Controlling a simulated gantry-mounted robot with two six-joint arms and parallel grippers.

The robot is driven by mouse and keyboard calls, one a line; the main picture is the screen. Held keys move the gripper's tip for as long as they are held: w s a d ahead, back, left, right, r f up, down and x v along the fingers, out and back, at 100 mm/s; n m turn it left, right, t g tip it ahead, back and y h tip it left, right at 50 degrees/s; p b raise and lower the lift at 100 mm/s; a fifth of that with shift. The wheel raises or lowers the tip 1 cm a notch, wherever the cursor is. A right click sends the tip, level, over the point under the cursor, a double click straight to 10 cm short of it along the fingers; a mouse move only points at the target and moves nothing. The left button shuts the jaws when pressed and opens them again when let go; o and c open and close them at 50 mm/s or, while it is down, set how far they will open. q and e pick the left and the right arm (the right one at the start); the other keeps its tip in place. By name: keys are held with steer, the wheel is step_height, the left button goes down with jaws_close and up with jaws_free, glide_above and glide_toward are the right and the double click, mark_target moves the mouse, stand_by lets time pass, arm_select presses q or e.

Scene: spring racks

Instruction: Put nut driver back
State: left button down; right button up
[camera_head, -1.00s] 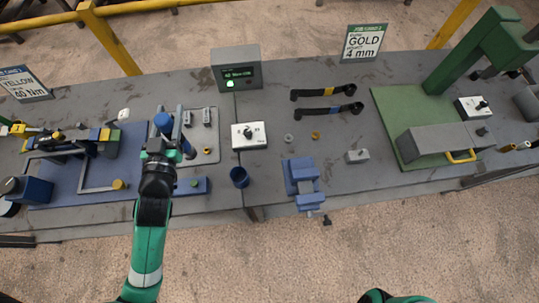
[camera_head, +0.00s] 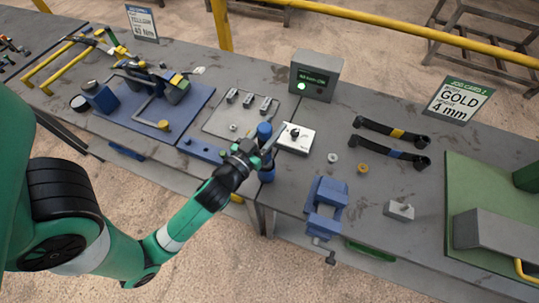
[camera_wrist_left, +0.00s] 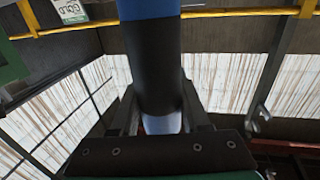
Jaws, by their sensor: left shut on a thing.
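The nut driver (camera_head: 264,131), with a blue handle end and a black band, is held upright or nearly so in my left gripper (camera_head: 254,151). In the left wrist view, the nut driver (camera_wrist_left: 155,75) stands between the gripper's fingers (camera_wrist_left: 160,118), which are shut on it. A blue cup-like holder (camera_head: 267,174) shows just below the gripper in the head view, partly hidden by it. I cannot tell whether the nut driver's lower end is inside the holder or above it. My right gripper is not in view.
A white switch box (camera_head: 296,139) stands close to the right of the gripper. A blue vise (camera_head: 326,203) sits at the table's front edge. A grey tray (camera_head: 220,121) and a blue mat (camera_head: 140,120) lie to the left. Two black wrenches (camera_head: 390,143) lie to the right.

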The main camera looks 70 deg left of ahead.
arm_select(q)
step_height(320, 180, down, 2)
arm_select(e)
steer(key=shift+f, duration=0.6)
arm_select(q)
step_height(320, 180, down, 5)
steer(key=b, duration=0.3)
steer(key=shift+d, duration=0.1)
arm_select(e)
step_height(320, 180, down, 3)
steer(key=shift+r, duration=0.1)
arm_select(q)
steer(key=shift+f+b, duration=0.15)
steer(key=shift+b, duration=0.25)
steer(key=shift+c, duration=1.9)
jaws_free()
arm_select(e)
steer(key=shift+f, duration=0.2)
